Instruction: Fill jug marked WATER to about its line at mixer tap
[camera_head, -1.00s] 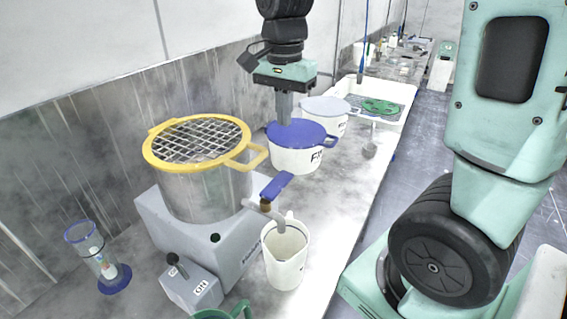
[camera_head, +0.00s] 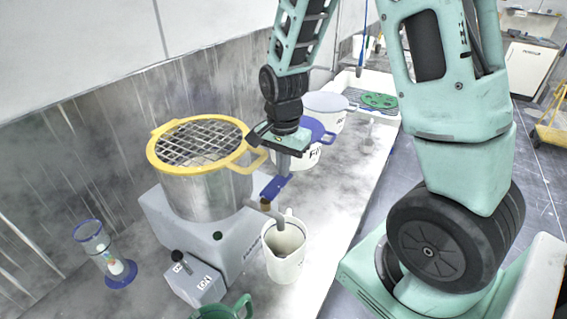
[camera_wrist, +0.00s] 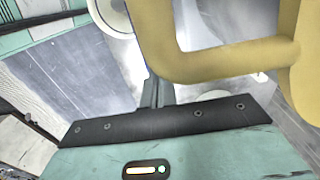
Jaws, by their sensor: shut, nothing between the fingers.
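The cream jug (camera_head: 286,256) stands upright on the bench under the spout (camera_head: 277,220) at the front of the mixer's grey base. Its mouth is open; I cannot read a WATER mark or tell the level inside. A blue tap lever (camera_head: 275,188) sits above the spout, tilted up to the right. My gripper (camera_head: 283,172) is shut and empty, pointing down just above the blue lever; I cannot tell if they touch. The shut fingers also show in the wrist view (camera_wrist: 156,94), below a yellow handle (camera_wrist: 210,64).
The mixer pot (camera_head: 203,190) with its yellow mesh guard (camera_head: 200,145) stands left of my gripper. Blue-lidded (camera_head: 314,130) and white pots are behind it. A grey switch box (camera_head: 196,281), green jug (camera_head: 225,310) and glass cylinder (camera_head: 103,254) are in front.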

